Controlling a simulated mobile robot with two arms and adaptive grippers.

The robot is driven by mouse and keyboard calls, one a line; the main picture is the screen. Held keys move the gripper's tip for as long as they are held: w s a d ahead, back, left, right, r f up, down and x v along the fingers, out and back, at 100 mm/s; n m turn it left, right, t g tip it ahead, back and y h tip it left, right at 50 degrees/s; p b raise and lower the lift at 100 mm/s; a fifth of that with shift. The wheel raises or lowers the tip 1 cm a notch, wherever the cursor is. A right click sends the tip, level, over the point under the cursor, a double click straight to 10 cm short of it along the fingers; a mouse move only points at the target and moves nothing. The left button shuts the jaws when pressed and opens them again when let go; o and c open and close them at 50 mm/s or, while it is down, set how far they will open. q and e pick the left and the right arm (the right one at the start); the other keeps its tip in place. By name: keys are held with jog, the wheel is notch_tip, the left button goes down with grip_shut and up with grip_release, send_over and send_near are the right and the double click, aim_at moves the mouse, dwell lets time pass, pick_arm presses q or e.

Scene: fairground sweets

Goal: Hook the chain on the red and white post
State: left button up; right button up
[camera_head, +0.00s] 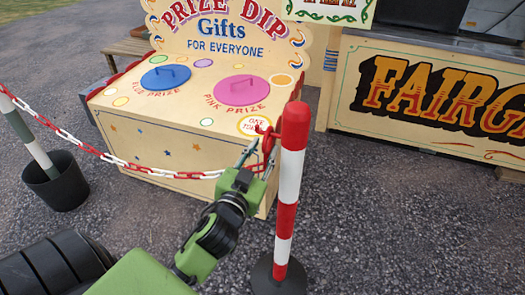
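The red and white post (288,190) stands upright on a dark round base, right of centre. The red and white chain (130,162) hangs in a sag from the left to the post. Its right end has a red hook (267,142) close beside the post's upper left side. I cannot tell if the hook is caught on the post. My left gripper (264,148) is at this hook, with a finger to each side. The fingers look apart, but whether they press on the hook is unclear. My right gripper is not in view.
A cream Prize Dip stall (160,140) with blue and pink lids stands just behind the chain. A black bucket (57,184) holds a green and white post (27,135) at the left. A Fairground counter (425,105) stands back right. Grey asphalt is clear right of the post.

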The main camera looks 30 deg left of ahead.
pick_arm(q)
jog(key=v, duration=1.2)
